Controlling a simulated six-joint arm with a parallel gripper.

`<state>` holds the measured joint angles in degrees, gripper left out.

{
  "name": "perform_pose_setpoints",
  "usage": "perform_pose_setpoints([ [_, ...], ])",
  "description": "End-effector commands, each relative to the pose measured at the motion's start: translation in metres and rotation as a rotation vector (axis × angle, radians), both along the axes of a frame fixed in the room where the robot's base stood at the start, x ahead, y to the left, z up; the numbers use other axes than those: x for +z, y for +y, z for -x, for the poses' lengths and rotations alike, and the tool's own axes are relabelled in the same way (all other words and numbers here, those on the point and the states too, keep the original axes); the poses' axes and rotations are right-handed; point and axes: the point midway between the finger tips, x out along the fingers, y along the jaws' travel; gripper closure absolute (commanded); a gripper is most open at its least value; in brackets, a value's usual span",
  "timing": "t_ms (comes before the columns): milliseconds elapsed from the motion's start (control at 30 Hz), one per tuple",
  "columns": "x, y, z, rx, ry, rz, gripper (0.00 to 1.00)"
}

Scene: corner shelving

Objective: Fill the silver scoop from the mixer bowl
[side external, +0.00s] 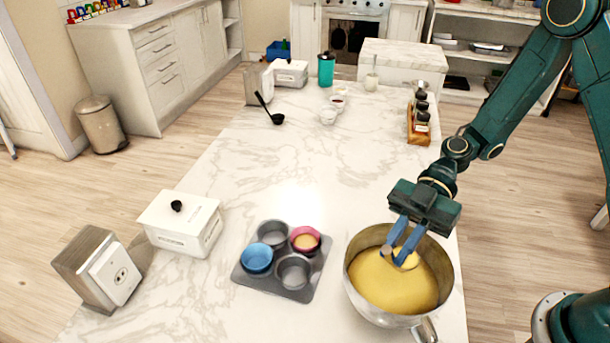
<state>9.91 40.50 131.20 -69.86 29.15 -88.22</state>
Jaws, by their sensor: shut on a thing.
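The mixer bowl (437,250) is a silver metal bowl at the front right of the counter, with its handle toward the front. Yellow batter (395,288) fills much of it. My gripper (400,252) points down into the bowl from above, its blue fingers shut on the silver scoop (386,250). Only small parts of the scoop show between and beside the fingers. Its lower part is at the batter near the back of the bowl, and yellow shows there. How full the scoop is cannot be told.
A grey muffin tin (268,284) stands just left of the bowl. A white box (182,222) and a socket block (98,268) stand at left. The counter's middle is clear.

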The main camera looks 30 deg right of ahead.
Motion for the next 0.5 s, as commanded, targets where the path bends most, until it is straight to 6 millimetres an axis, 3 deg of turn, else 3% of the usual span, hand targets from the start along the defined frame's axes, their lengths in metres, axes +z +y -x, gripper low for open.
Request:
perform_pose_setpoints([
  [500, 0.019, 0.000, 0.000, -0.001, -0.001, 0.000, 1.00],
])
